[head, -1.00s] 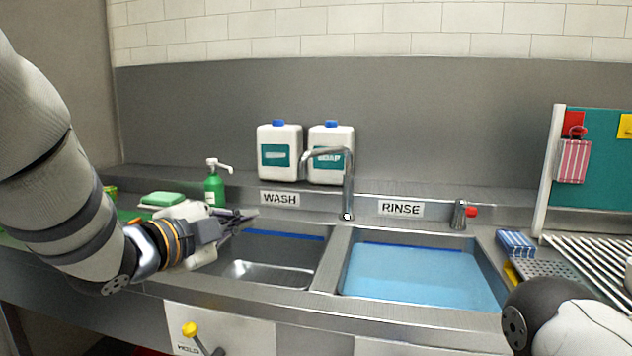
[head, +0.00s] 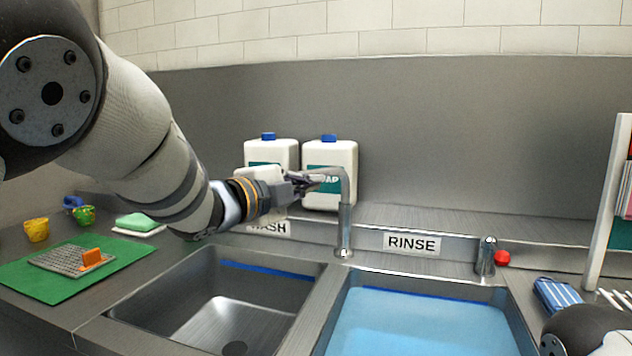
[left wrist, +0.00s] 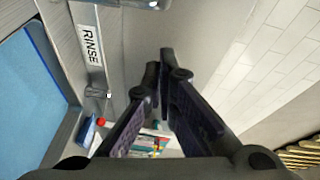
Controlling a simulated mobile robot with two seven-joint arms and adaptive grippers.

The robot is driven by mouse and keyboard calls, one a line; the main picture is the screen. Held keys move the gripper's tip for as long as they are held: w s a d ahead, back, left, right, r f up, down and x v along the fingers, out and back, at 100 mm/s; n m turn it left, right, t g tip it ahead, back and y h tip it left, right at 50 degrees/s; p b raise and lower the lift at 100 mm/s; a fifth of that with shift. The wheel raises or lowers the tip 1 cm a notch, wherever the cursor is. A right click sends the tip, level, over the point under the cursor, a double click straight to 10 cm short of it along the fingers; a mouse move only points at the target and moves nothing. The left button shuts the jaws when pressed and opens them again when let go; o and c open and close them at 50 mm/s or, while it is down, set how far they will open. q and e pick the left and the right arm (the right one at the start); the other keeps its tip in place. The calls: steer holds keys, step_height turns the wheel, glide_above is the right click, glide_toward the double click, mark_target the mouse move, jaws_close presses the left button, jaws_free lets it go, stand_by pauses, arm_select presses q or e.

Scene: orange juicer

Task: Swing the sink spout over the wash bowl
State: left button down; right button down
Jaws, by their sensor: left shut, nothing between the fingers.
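The chrome sink spout (head: 345,222) rises between the two basins and bends left at its top. My left gripper (head: 306,183) is shut and empty, at the height of the spout's arm and at its left end. It hides the spout's outlet, and I cannot tell whether they touch. The wash bowl (head: 185,285) is an empty steel basin on the left, with a drain. In the left wrist view the gripper's fingertips (left wrist: 166,60) are together with nothing between them. A piece of chrome, likely the spout (left wrist: 140,3), shows at the top edge. My right gripper is not in view.
The rinse basin (head: 420,325) holds blue water. A chrome tap with a red knob (head: 502,258) stands behind it. Two white soap jugs (head: 330,152) stand behind the spout. A green mat (head: 40,287) and sponge (head: 137,221) lie left. Free space lies above both basins.

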arm_select(q)
steer(key=w, duration=0.5)
steer(key=shift+w+a+f, duration=0.35)
steer(key=shift+w+f, duration=0.05)
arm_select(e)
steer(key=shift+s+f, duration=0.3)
